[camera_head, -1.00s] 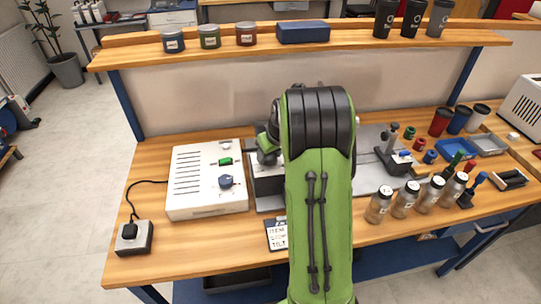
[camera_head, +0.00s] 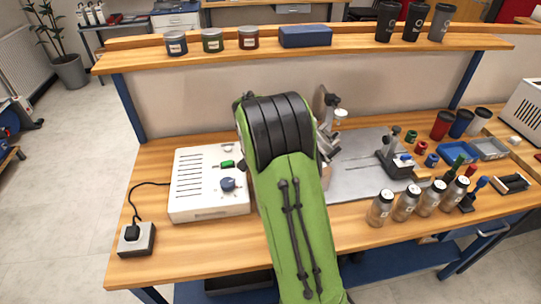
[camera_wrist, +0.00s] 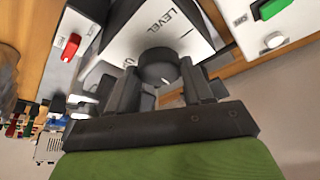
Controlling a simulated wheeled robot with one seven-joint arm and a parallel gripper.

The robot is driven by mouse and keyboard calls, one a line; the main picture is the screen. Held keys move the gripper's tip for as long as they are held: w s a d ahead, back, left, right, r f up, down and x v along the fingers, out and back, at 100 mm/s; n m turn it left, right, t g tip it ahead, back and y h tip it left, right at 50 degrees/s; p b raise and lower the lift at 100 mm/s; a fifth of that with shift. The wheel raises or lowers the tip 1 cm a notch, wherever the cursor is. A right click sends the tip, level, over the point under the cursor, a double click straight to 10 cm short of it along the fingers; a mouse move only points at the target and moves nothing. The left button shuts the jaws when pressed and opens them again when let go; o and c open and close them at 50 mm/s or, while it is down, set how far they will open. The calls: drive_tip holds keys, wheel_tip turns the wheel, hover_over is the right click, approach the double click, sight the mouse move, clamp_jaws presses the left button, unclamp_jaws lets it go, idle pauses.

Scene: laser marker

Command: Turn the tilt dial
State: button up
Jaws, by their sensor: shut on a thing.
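A dark round dial (camera_wrist: 157,66) sits on a light face printed "LEVEL" in the wrist view. My gripper (camera_wrist: 160,84) is shut on this dial, with one dark finger on each side of it. In the head view my green arm reaches over the bench and hides this dial and most of my gripper. Whether the dial has turned cannot be told.
A white box (camera_head: 190,200) with a green switch (camera_head: 228,164) and blue dial (camera_head: 228,184) stands left of my arm. A red switch (camera_wrist: 71,46) shows in the wrist view. Bottles (camera_head: 405,203) and a small stand (camera_head: 398,166) are on the right. A shelf (camera_head: 350,39) runs behind.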

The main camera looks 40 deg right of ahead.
drive_tip(key=m+g, duration=0.1)
drive_tip(key=m, duration=0.1)
drive_tip(key=m+p, duration=0.1)
drive_tip(key=m, duration=0.1)
drive_tip(key=shift+w+a+m+g, duration=0.1)
drive_tip(key=shift+w+m+g, duration=0.05)
drive_tip(key=shift+m+g, duration=0.2)
drive_tip(key=m+p, duration=0.1)
drive_tip(key=m+g, duration=0.1)
drive_tip(key=m, duration=0.1)
drive_tip(key=shift+w+m+g+h+p, duration=0.1)
drive_tip(key=shift+m+g+h+p, duration=0.15)
drive_tip(key=shift+h+p, duration=0.1)
drive_tip(key=m+g+p, duration=0.1)
drive_tip(key=m, duration=0.1)
drive_tip(key=m+y+p, duration=0.1)
drive_tip(key=m, duration=0.1)
drive_tip(key=shift+w+g, duration=0.1)
drive_tip(key=shift+g, duration=0.3)
drive_tip(key=shift+m+g+y+p, duration=0.4)
drive_tip(key=shift+m+p, duration=0.6)
drive_tip(key=shift+m, duration=0.6)
drive_tip(key=o, duration=1)
